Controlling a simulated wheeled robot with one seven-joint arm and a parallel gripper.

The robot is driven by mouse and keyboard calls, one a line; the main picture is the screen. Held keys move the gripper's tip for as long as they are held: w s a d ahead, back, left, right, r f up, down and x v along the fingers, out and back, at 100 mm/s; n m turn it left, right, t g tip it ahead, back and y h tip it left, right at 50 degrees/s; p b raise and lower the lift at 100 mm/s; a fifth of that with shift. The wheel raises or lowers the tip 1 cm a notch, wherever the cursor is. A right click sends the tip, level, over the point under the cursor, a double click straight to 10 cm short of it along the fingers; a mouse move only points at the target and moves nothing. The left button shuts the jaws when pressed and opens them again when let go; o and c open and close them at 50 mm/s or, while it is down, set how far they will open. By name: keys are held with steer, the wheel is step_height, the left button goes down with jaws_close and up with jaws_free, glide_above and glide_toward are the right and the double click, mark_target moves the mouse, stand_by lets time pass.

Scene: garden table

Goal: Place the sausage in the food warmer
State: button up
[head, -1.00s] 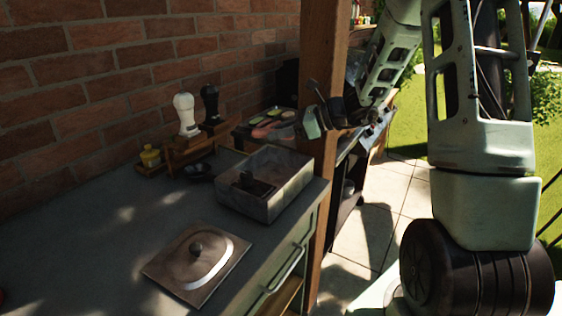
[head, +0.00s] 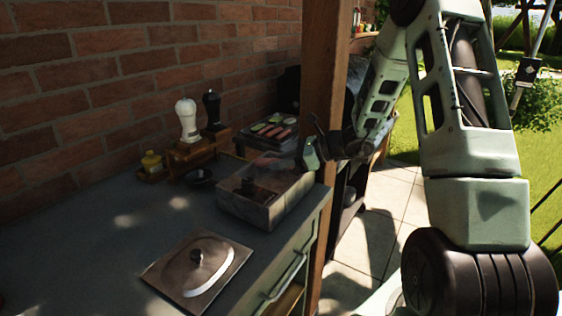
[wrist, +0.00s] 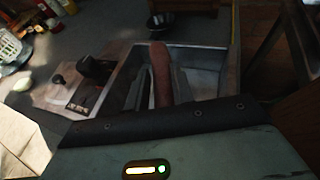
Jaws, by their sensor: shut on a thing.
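My gripper (wrist: 162,84) is shut on a brown-red sausage (wrist: 160,62), which points away from the wrist between the two fingers. In the wrist view they are over the right, empty-looking compartment of the grey metal food warmer (wrist: 208,56). In the head view the warmer (head: 284,214) stands open at the counter's right end. The gripper's grey-green body (head: 311,154) is just behind and above its back right corner. The fingers and sausage are hard to make out there. The warmer's lid (head: 215,263) lies on the counter in front.
A wooden post (head: 324,80) stands close to the warmer and my arm. A grill (head: 262,140) with several foods is behind. A black bowl (head: 198,178), a white mill (head: 187,122), a black mill (head: 211,108) and a yellow jar (head: 152,162) line the wall. The left counter is clear.

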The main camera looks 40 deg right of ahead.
steer(key=shift+f, duration=0.35)
steer(key=o, duration=1)
